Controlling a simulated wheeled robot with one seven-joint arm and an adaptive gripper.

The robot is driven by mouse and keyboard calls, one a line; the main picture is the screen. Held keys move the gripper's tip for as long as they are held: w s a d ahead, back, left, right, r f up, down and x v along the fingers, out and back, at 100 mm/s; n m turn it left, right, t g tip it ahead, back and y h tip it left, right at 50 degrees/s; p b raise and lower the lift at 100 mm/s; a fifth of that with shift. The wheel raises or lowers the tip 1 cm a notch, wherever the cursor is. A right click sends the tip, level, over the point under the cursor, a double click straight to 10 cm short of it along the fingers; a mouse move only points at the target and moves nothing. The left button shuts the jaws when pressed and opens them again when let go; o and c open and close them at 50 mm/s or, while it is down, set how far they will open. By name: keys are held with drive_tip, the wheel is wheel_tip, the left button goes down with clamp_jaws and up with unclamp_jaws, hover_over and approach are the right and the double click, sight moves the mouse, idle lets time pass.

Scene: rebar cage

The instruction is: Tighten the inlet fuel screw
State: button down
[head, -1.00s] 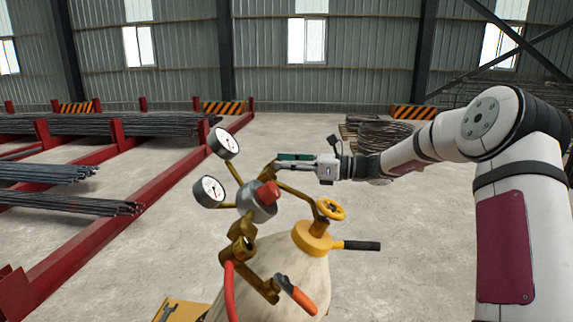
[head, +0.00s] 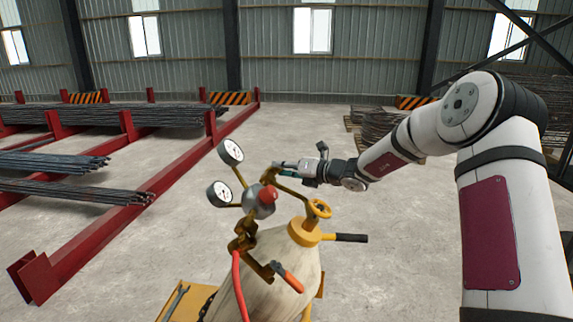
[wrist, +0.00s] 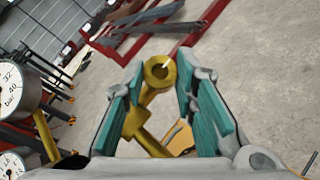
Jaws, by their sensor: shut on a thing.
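The gas cylinder (head: 270,275) stands in front of me with a brass regulator (head: 262,202) on top. The inlet fuel screw appears to be the brass fitting with a round hollow end, between the fingers in the wrist view (wrist: 160,72). My gripper (head: 283,166) reaches in from the right at the top of the regulator and is shut on this fitting. Its teal finger pads (wrist: 205,115) lie on either side of the brass. In the head view the fingers largely hide the fitting, and the exact contact is hard to see.
Two gauges (head: 231,151) stand left of the regulator. A yellow handwheel (head: 319,208), a black handle (head: 350,238), an orange-handled valve (head: 288,278) and a red hose (head: 240,285) surround the cylinder. A wrench (head: 178,300) lies on the yellow base. Red rebar racks (head: 135,207) are at left.

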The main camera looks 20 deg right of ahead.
drive_tip(key=shift+a+r+m+g+h+p, duration=0.15)
drive_tip(key=shift+m+h+p, duration=0.2)
drive_tip(key=shift+m+h, duration=1)
drive_tip(key=shift+a+m+g+h+p, duration=0.25)
drive_tip(key=shift+m+h, duration=0.6)
drive_tip(key=shift+m, duration=1)
drive_tip(key=shift+d, duration=0.15)
drive_tip(key=c, duration=1.3)
unclamp_jaws()
drive_tip(key=shift+r, duration=0.1)
drive_tip(key=v, duration=1.2)
drive_tip(key=shift+s, duration=0.1)
